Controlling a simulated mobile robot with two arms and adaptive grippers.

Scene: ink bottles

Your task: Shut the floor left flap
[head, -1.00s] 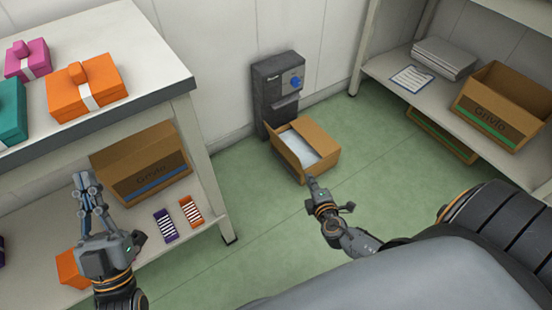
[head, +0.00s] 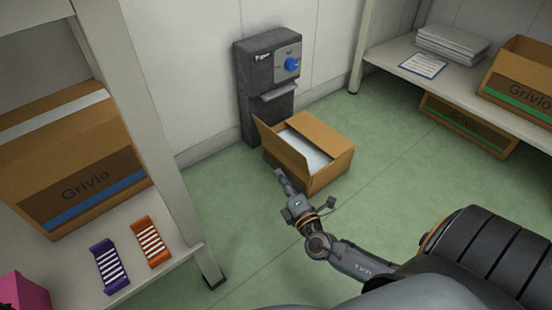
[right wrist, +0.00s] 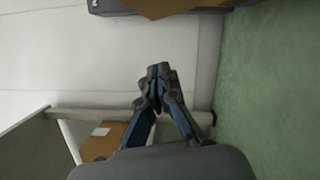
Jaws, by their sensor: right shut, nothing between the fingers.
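The open cardboard box (head: 332,171) stands on the green floor in front of a dark wall unit, with white contents showing inside. Its left flap (head: 279,150) stands up, tilted outward along the left side. A brown panel lies across the right part of its top. My right gripper (head: 279,174) is shut and empty, just outside the left flap near its lower front; I cannot tell whether it touches. The right wrist view shows the closed fingers (right wrist: 158,78) and a brown cardboard part at the top edge. My left gripper is out of view.
The dark wall unit (head: 268,77) with a blue knob is behind the box. A left shelf holds a large Grivlo box (head: 115,178) and purple and orange striped items. A right shelf holds papers (head: 452,45) and another box. Green floor is clear right of the box.

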